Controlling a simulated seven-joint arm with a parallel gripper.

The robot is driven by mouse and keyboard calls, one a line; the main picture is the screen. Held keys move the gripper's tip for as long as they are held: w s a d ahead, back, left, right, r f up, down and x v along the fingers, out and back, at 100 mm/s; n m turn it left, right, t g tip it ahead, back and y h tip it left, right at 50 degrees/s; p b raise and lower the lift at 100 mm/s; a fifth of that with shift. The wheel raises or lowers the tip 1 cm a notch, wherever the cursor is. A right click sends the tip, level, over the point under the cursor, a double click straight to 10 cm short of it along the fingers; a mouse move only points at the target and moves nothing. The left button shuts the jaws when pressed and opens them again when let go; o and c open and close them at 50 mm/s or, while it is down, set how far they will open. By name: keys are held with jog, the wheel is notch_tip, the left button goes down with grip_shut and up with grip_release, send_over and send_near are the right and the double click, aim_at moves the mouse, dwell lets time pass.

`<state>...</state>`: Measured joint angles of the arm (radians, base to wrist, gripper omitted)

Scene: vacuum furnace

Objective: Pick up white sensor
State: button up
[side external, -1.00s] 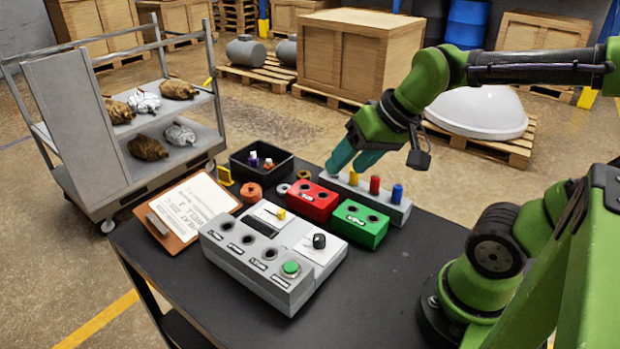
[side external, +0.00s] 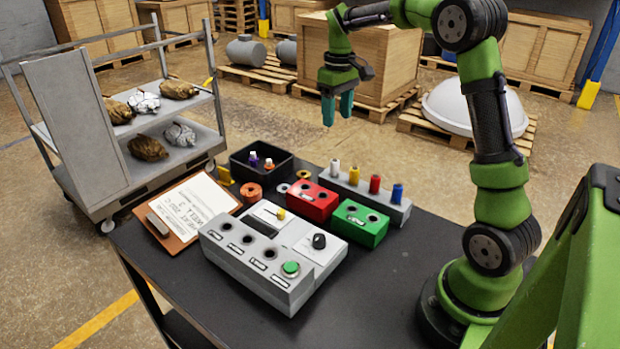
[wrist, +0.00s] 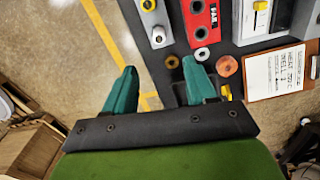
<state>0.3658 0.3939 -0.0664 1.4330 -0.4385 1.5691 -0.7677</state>
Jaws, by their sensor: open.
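The white sensor (side external: 334,168) stands upright at the left end of a grey holder block (side external: 368,197). Yellow (side external: 354,172), red (side external: 375,184) and blue (side external: 397,193) sensors stand beside it in a row. My gripper (side external: 338,122) is raised above and behind the holder, pointing down, apart from every sensor. In the wrist view its two teal fingers (wrist: 158,80) are spread with nothing between them. A white-topped piece (wrist: 158,36) on the grey block shows past the fingers there.
A red box (side external: 312,203) and a green box (side external: 360,223) stand in front of the holder. A grey control panel (side external: 262,275), a clipboard (side external: 188,212) and a black bin (side external: 240,168) share the table. The table's front right is clear.

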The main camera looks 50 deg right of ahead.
send_over(335, 160)
notch_tip(335, 160, down, 9)
jog(key=shift+s+a+r, duration=0.1)
jog(key=shift+a, duration=0.05)
jog(key=shift+f, duration=3.15)
grip_shut()
